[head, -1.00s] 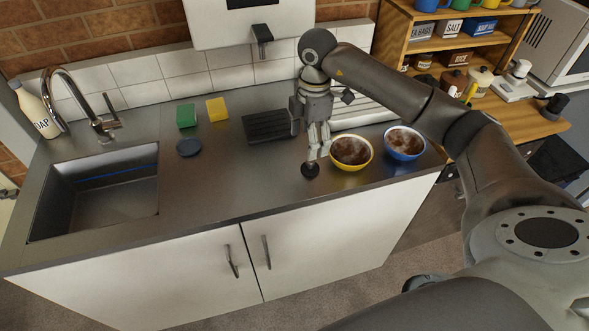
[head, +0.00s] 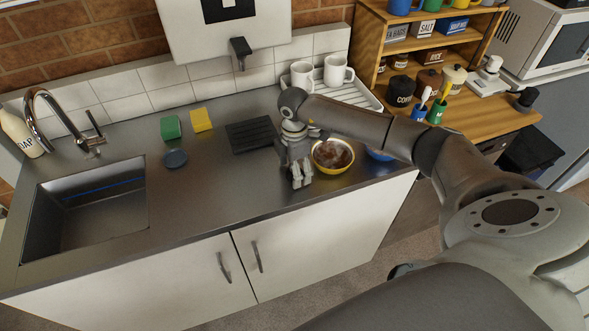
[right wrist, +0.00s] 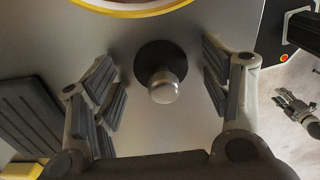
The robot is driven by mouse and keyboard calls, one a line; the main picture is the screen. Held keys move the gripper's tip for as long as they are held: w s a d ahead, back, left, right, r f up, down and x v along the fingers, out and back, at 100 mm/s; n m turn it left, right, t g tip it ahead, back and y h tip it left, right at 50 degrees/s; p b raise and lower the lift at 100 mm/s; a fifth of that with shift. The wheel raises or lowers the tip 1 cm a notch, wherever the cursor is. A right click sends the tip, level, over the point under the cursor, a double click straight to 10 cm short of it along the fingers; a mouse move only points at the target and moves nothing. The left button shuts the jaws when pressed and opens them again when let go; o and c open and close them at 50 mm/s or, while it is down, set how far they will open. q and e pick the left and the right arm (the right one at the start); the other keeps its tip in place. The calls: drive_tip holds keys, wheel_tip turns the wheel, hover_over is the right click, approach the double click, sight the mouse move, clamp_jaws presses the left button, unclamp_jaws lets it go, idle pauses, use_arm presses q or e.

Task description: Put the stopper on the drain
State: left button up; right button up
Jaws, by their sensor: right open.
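The stopper (right wrist: 162,82), a dark disc with a round metal knob, lies on the steel counter in the right wrist view. In the head view my right gripper (head: 300,182) hides it. My right gripper is open and points down, with its fingers apart on either side of the knob and nothing held. The sink basin (head: 110,215) is at the left; I cannot make out the drain in it. What looks like my left gripper (right wrist: 284,98) shows small at the right edge of the wrist view; its jaws are unclear.
A yellow bowl (head: 333,168) of brown food is close beside my right gripper, with a blue bowl (head: 380,155) partly hidden behind my arm. A black ribbed mat (head: 250,135), sponges (head: 171,127) and a dark blue disc (head: 175,159) lie between it and the sink. The front counter is clear.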

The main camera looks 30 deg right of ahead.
drive_tip(key=c, duration=1.2)
